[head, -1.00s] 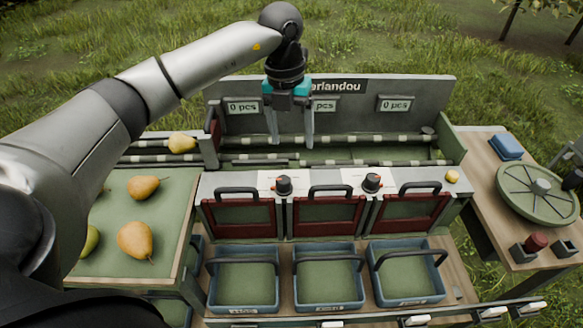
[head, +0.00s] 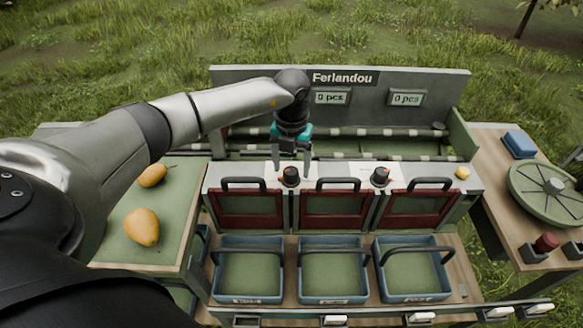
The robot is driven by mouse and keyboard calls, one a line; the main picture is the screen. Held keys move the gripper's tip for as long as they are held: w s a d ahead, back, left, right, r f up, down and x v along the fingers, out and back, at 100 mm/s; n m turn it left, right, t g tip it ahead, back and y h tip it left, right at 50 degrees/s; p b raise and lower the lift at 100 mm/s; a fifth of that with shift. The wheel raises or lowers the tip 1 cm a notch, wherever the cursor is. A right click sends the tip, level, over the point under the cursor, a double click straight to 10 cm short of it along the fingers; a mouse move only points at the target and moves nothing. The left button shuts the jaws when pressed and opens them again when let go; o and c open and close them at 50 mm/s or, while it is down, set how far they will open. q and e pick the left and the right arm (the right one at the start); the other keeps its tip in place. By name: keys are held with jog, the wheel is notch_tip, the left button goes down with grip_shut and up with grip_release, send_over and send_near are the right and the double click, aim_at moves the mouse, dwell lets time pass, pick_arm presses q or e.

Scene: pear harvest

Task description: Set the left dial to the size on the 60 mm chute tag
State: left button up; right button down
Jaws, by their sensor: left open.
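The left dial (head: 290,177) is a dark knob with a reddish mark, on a white plate on top of the sorter's front ledge. My left gripper (head: 291,167) is open, pointing down, with its fingertips close to the left dial. I cannot tell whether they touch it. The right dial (head: 380,177) is a similar knob further right, with nothing at it. The chute tags are the small labels on the blue crates' fronts, such as the left crate tag (head: 247,300); their writing is too small to read. My right gripper is not in view.
Three red-framed gates with dark handles, such as the middle gate (head: 333,204), stand below the dials. Blue crates (head: 333,240) sit under them. Pears (head: 142,227) lie on the green tray at left. A round green turntable (head: 551,191) stands at right.

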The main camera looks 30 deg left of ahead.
pick_arm(q)
jog(key=shift+f, duration=0.5)
grip_shut()
dwell(0.3)
